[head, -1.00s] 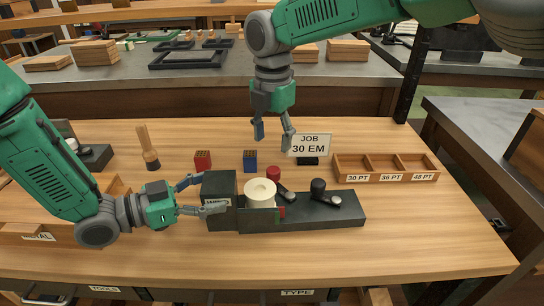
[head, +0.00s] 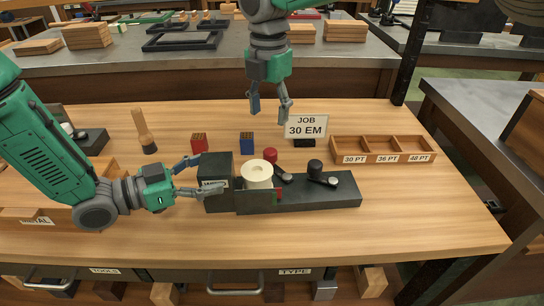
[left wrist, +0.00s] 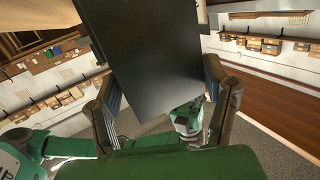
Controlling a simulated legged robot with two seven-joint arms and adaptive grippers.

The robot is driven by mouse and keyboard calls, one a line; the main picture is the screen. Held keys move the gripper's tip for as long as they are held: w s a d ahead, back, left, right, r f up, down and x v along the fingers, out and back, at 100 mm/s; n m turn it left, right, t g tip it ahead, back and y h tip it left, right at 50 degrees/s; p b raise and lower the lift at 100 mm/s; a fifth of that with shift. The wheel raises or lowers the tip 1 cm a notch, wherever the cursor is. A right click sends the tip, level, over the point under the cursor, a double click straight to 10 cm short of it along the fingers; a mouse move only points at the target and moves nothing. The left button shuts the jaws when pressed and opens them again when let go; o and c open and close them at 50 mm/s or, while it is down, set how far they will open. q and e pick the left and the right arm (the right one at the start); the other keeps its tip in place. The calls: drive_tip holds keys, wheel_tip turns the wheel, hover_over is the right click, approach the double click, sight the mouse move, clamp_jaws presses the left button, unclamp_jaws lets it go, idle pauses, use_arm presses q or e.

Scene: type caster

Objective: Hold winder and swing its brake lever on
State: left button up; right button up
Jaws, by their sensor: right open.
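The winder is a long dark base (head: 320,196) with a tall dark block (head: 218,165) at its left end, bearing a partly hidden label. A cream spool (head: 257,174) sits beside the block. Two short levers stand to the right, one with a red knob (head: 270,155), one with a black knob (head: 315,166); neither is marked as the brake. My left gripper (head: 206,174) has one finger along the block's front and one behind it. The left wrist view shows the block (left wrist: 150,50) filling the gap between the fingers. My right gripper (head: 269,108) hangs open and empty above the table, behind the winder.
A red block (head: 199,143) and a blue block (head: 247,143) stand behind the winder. A wooden tray (head: 383,158) is at right, a brush (head: 144,132) at left. The table's front right is clear.

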use_arm(q)
drive_tip(key=o, duration=0.5)
drive_tip(key=v, duration=0.7)
drive_tip(key=shift+s+a+f, duration=0.1)
drive_tip(key=shift+a, duration=0.2)
drive_tip(key=shift+s, duration=0.1)
